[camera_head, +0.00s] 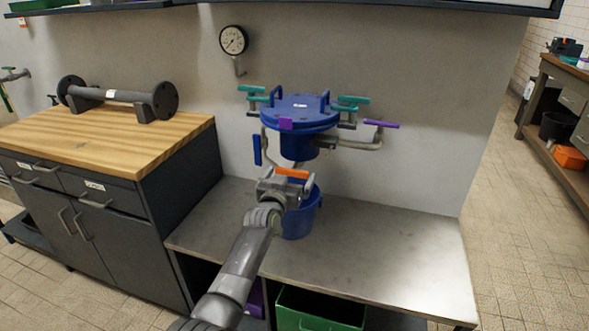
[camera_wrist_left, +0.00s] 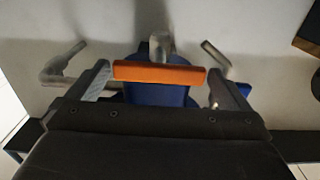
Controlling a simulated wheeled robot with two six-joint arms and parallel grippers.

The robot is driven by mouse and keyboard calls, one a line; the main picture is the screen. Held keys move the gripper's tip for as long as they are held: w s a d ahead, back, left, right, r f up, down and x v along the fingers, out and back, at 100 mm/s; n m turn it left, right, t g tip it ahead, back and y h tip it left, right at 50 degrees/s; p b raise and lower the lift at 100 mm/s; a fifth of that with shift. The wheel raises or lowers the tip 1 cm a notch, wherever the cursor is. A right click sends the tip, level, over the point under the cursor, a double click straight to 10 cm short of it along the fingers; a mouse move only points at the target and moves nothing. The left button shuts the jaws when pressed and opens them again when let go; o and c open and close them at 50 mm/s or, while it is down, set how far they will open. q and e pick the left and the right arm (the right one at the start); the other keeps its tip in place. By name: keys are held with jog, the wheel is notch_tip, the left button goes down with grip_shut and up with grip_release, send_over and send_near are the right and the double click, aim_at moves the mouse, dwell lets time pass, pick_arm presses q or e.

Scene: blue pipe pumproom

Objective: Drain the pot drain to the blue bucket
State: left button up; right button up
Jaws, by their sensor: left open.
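The blue pot (camera_head: 299,111) with a flanged lid is mounted on the wall above a grey metal bench. An orange handle (camera_head: 291,173) shows below the pot, likely on its drain. The blue bucket (camera_head: 303,222) stands on the bench under the pot, partly hidden by my left arm. My left gripper (camera_head: 287,180) is open at the orange handle. In the left wrist view, the orange handle (camera_wrist_left: 160,73) lies crosswise between the two spread fingers; contact is not clear. The drain outlet is hidden. My right gripper is not in view.
Teal valve handles (camera_head: 351,101), a purple handle (camera_head: 381,124) and a blue handle (camera_head: 257,150) surround the pot. A wooden-topped cabinet (camera_head: 180,140) stands at left. A green crate (camera_head: 310,315) is under the bench. The bench's right side is clear.

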pick_arm(q)
jog(key=shift+w+d, duration=0.1)
jog(key=shift+w, duration=0.35)
jog(key=shift+s+r, duration=0.15)
jog(key=shift+s, duration=0.05)
jog(key=shift+c, duration=0.9)
jog(key=c, duration=0.5)
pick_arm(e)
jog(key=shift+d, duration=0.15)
